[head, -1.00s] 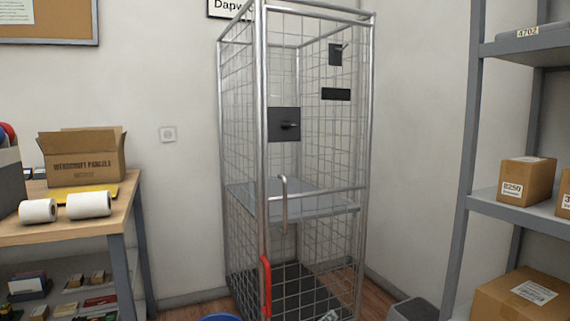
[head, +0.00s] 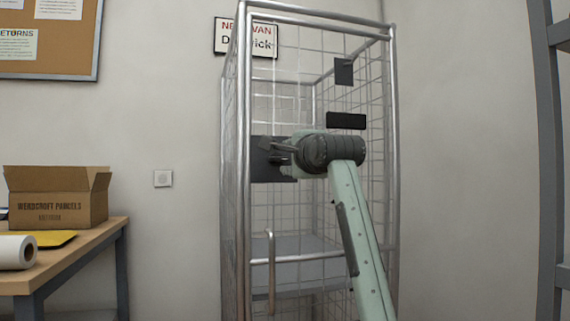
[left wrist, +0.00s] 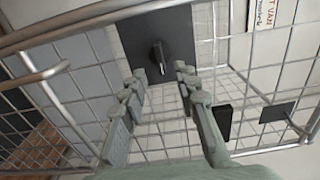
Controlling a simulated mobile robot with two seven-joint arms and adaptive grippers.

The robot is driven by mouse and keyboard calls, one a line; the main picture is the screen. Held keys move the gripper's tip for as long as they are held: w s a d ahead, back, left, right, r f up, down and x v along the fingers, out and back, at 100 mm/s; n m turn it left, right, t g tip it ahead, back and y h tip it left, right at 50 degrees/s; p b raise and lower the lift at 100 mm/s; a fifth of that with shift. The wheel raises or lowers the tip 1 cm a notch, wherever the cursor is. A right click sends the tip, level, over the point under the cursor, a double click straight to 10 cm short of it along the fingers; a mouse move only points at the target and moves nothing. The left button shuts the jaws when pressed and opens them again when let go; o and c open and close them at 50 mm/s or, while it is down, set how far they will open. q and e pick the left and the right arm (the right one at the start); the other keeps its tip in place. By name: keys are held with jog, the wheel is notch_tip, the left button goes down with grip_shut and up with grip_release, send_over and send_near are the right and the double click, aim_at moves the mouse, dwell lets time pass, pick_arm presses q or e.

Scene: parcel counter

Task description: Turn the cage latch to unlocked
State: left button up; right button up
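The cage latch is a dark square plate (head: 260,174) with a small lever on the front of the tall wire cage (head: 384,220). The lever is partly hidden by my gripper in the head view; in the left wrist view the metal lever (left wrist: 160,57) stands out from the dark plate (left wrist: 178,30). My left gripper (head: 272,151) is in front of the plate. In the left wrist view its two fingers (left wrist: 159,72) are spread, one on each side of the lever's line. The lever appears just beyond the fingertips; contact cannot be told. My right gripper is out of view.
A vertical metal handle (head: 271,270) is below the latch. Two dark plates (head: 346,121) (head: 344,72) sit further right on the cage. A table with an open carton (head: 58,200) stands left; a grey shelf post (head: 550,150) stands right.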

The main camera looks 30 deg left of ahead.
aim_at(280, 159)
pick_arm(q)
jog(key=x, duration=0.6)
jog(key=shift+a, duration=0.15)
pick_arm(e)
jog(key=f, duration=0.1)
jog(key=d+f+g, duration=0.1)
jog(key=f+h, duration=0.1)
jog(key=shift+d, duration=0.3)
pick_arm(q)
jog(key=shift+c, duration=0.3)
grip_shut()
